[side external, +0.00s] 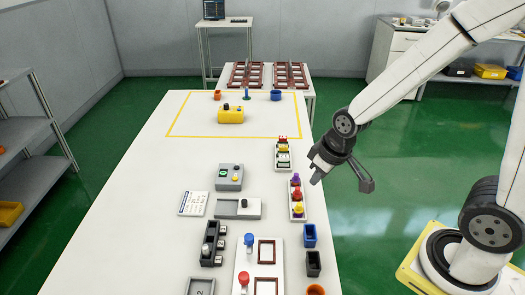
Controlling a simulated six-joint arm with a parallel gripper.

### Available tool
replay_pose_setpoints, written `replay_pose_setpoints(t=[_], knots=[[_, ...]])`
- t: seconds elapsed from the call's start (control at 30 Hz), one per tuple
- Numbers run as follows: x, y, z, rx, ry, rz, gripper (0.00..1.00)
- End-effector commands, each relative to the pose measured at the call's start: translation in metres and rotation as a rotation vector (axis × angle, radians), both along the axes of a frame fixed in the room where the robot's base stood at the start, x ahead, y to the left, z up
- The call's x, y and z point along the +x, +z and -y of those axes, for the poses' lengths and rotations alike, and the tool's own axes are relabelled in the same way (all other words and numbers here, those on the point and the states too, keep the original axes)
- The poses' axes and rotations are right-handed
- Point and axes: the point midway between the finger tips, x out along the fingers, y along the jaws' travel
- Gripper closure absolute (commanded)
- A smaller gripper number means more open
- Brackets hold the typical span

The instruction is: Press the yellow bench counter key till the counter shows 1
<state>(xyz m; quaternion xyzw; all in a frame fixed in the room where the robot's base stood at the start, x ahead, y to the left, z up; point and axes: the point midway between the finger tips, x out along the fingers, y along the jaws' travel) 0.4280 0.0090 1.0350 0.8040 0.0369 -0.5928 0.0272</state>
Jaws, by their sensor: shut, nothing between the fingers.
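My gripper (317,178) is shut and empty. It is in the air near the right edge of the white bench, right of the small key units and apart from them. A narrow white unit (283,160) by that edge carries red, yellow and dark parts; any digits on it are too small to read. In front of it, a narrow tray (297,214) bears purple, red and yellow knobs, the yellow knob (298,209) nearest the camera. A grey box (229,185) at mid-bench has a green round part and a small yellow key (235,179). I cannot tell which is the bench counter.
A yellow box (231,117) with dark knobs stands inside a yellow taped outline at the back. A grey slide box (237,214), a white card (193,204) and blue and black bins (310,236) lie nearer the camera.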

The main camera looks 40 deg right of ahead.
Motion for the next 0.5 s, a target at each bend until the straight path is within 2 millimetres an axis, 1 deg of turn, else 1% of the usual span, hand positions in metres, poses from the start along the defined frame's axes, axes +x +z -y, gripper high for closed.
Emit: replay_pose_setpoints(t=[0.03, 0.27, 0.5], knots=[[0.010, 0.000, -0.002, -0.001, 0.023, 0.018, 1.00], [0.067, 0.000, -0.015, -0.027, 0.157, 0.134, 1.00], [0.127, -0.003, -0.026, -0.093, 0.285, 0.259, 1.00]])
